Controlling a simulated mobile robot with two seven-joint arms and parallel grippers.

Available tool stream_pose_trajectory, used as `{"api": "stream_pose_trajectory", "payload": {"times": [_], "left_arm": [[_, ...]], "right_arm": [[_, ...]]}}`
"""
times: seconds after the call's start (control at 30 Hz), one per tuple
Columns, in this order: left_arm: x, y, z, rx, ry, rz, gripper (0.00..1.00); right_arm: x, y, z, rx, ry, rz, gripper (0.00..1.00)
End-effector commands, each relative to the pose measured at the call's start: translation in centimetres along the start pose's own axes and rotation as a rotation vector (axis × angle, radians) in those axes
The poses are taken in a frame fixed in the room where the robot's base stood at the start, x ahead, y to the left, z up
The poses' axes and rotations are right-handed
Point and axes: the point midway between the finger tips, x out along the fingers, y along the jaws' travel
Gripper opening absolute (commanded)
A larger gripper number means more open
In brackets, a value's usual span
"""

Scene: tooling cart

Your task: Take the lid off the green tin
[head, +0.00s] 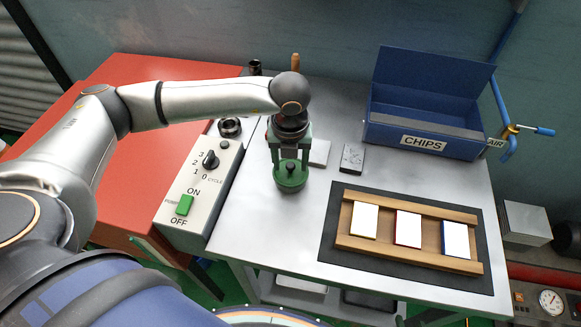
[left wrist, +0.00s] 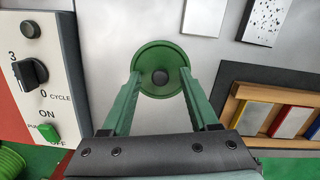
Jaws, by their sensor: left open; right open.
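The green tin (head: 290,184) stands upright on the grey cart top, left of the middle. Its round green lid (left wrist: 160,55) is on it, with a dark knob (left wrist: 160,77) in the centre. My left gripper (head: 289,157) comes down over the tin from behind, its green fingers apart. In the left wrist view the fingers reach to either side of the knob, over the lid, with gaps between them and the knob. I cannot tell whether the fingertips touch the lid. Nothing is held. My right gripper is not in view.
A control box (head: 196,205) with a dial and green switch stands left of the tin. A blue CHIPS bin (head: 423,140) is at the back right. A wooden rack (head: 380,248) with coloured-edged blocks lies on a dark mat (head: 333,228). A small dark block (head: 352,157) lies behind.

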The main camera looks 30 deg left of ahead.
Motion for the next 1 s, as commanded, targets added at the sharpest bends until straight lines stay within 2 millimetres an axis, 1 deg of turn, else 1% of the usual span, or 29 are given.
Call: {"api": "stream_pose_trajectory", "payload": {"times": [0.2,0.23,0.7,0.77,1.0], "left_arm": [[0.15,-0.01,-0.01,0.000,0.000,0.000,0.61],[0.15,-0.01,-0.02,0.000,0.000,0.000,0.58],[0.10,-0.02,-0.01,0.000,0.000,0.000,0.06],[0.10,-0.02,-0.01,0.000,0.001,0.000,0.00],[0.09,-0.01,-0.01,0.000,0.000,0.000,0.00]], "right_arm": [[0.01,0.00,0.01,0.000,0.000,0.000,0.50],[0.01,0.00,0.01,0.000,0.000,0.000,0.50],[0.01,-0.01,0.00,0.000,0.000,0.000,0.50],[0.01,-0.01,0.00,0.000,0.000,0.000,0.50],[0.01,-0.01,-0.01,0.000,0.000,0.000,0.50]]}}
